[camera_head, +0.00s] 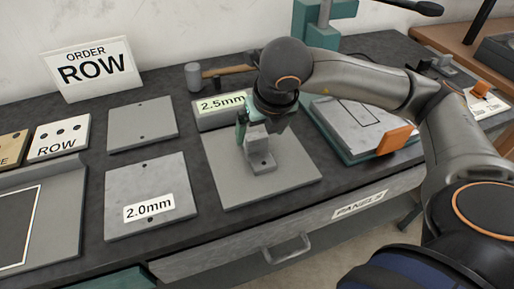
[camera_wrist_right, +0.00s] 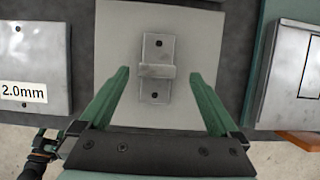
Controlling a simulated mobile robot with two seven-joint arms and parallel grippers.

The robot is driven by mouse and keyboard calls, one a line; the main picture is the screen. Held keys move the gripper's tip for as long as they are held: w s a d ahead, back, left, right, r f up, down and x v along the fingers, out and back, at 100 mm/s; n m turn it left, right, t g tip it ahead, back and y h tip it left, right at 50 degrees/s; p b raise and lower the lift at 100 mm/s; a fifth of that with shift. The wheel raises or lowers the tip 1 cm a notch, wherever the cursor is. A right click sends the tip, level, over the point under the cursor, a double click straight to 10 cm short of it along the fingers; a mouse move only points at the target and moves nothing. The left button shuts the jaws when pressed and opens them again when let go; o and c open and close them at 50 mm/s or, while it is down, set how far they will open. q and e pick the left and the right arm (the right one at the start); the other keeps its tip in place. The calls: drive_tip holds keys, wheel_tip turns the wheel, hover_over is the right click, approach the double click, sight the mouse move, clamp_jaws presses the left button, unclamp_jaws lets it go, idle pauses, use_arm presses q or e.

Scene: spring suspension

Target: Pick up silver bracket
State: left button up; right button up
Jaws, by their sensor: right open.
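The silver bracket (camera_head: 261,156) stands on a light grey square plate (camera_head: 285,184) in the middle of the bench. In the right wrist view the bracket (camera_wrist_right: 156,71) shows from above, with a raised crosspiece and a dark hole at each end of its base. My right gripper (camera_head: 258,124) is over the bracket in the head view, partly hiding its top. In the right wrist view its green fingers (camera_wrist_right: 161,80) are open, one on each side of the bracket, with gaps between.
A 2.0mm plate (camera_head: 146,180) and a plain plate (camera_head: 142,125) lie to the left. A 2.5mm label block (camera_head: 222,112) and a hammer (camera_head: 228,71) lie behind. A tray (camera_head: 352,155) with an orange tab (camera_head: 395,140) is to the right.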

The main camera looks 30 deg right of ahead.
sight(258, 138)
drive_tip(key=x, duration=0.4)
drive_tip(key=shift+a+f, duration=0.2)
drive_tip(key=shift+f, duration=0.05)
drive_tip(key=shift+c, duration=0.2)
clamp_jaws()
idle(0.3)
